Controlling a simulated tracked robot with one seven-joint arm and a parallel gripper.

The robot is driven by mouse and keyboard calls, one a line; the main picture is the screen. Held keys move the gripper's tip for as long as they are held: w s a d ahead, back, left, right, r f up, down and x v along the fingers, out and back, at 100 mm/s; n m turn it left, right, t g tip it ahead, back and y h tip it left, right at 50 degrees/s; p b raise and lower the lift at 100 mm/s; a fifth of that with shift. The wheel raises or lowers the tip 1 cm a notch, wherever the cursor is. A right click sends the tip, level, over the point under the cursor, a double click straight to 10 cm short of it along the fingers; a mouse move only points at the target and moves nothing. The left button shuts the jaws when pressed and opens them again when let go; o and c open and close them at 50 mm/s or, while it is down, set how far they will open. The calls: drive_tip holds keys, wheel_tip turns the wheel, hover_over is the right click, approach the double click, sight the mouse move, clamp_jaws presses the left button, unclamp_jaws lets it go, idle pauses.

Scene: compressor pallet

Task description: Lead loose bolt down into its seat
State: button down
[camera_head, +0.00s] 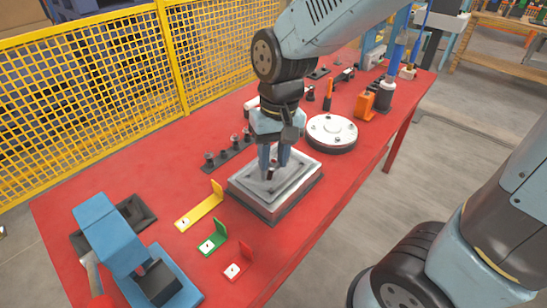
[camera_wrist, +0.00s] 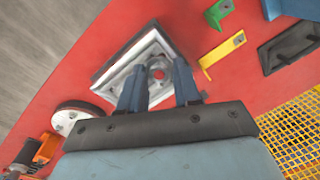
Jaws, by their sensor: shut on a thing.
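A loose bolt (camera_head: 271,172) shows as a small dark and reddish piece at my fingertips. In the wrist view a round red part (camera_wrist: 157,73) shows between the fingers. My gripper (camera_head: 273,163) points down over the stepped grey metal block (camera_head: 248,190) and is shut on the bolt; in the wrist view its two blue fingers (camera_wrist: 159,80) stand either side of the red part. The block also shows in the wrist view (camera_wrist: 112,80). The bolt's seat is hidden by the fingers, and I cannot tell whether the bolt touches it.
A dark rack (camera_head: 228,153) with several upright pieces stands behind the block. A round silver flange (camera_head: 332,128) lies to its right. Yellow (camera_head: 200,209), green (camera_head: 211,243) and red (camera_head: 236,268) angle brackets lie front left. A blue device (camera_head: 110,235) stands left. Yellow mesh fencing (camera_head: 90,85) runs behind.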

drive_tip(key=w+a+f+h, duration=0.2)
drive_tip(key=w+a+f, duration=0.3)
drive_tip(key=w, duration=0.5)
drive_tip(key=shift+w+a+g, duration=0.25)
drive_tip(key=shift+a+g, duration=0.05)
drive_tip(key=shift+a, duration=0.9)
drive_tip(key=shift+f, duration=0.1)
drive_tip(key=shift+f, duration=0.1)
drive_tip(key=shift+f, duration=2)
drive_tip(key=shift+f, duration=1.6)
drive_tip(key=c, duration=0.7)
unclamp_jaws()
